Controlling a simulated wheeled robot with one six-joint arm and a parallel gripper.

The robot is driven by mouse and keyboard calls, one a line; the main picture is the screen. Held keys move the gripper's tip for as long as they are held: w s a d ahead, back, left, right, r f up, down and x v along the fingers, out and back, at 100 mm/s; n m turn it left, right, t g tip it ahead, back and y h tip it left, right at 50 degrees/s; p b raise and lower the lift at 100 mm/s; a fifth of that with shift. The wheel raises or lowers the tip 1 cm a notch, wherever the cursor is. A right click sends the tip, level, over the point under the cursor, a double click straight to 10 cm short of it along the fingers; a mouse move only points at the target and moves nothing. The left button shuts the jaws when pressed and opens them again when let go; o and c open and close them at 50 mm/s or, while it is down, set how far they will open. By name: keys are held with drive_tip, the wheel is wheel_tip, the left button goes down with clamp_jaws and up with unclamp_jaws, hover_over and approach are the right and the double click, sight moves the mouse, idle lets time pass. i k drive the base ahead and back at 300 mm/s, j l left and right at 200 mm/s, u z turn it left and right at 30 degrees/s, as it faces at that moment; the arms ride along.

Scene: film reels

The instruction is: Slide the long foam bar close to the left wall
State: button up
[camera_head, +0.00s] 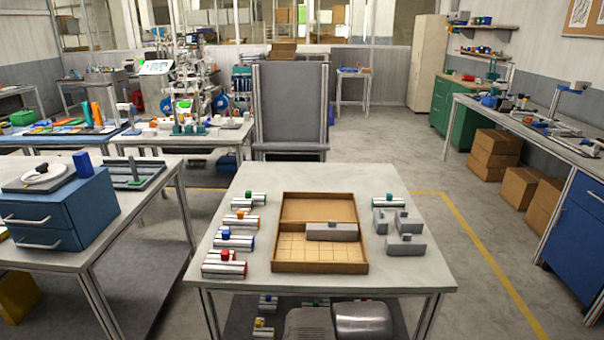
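A long grey foam bar (335,232) lies in the wooden tray (320,267) on the table in front of me. It lies crosswise at the right of the tray, near the far edge of the gridded front compartment. Its right end is close to the right wall; I cannot tell whether they touch. A gap with bare tray floor separates its left end from the left wall (279,233). My gripper is not in view.
Silver blocks with coloured knobs, such as a red-knobbed one (224,265), line the table's left side. Several grey foam pieces (405,246) and a green-knobbed block (389,201) lie right of the tray. The tray's rear compartment (318,210) looks empty.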

sight(331, 232)
drive_tip(key=i+l+u, duration=0.25)
drive_tip(key=i, duration=0.3)
drive_tip(key=i+l+u, duration=0.3)
drive_tip(key=i+l, duration=0.2)
